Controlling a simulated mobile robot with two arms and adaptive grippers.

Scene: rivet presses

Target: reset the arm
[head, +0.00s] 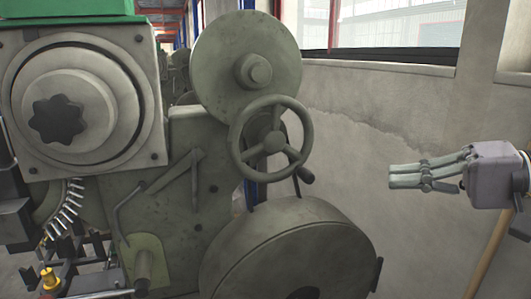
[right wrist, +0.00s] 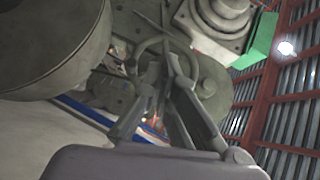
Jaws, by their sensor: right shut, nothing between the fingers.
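My right gripper (head: 393,176) is at the right of the head view, pointing left. Its fingers are shut and empty, and it is held in the air in front of the bare wall. In the right wrist view the fingers of my right gripper (right wrist: 166,75) point away from the camera toward the press. The grey-green rivet press (head: 180,190) fills the left and middle of the head view. Its spoked handwheel (head: 273,143) is left of the gripper, with a clear gap between them. I do not see my left gripper.
A large round wheel housing (head: 290,250) stands low in the middle, left of and below the gripper. A round disc (head: 225,65) sits above the handwheel. A star-shaped knob (head: 57,119) is at left. The plain wall (head: 400,110) lies behind the gripper, with free room around it.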

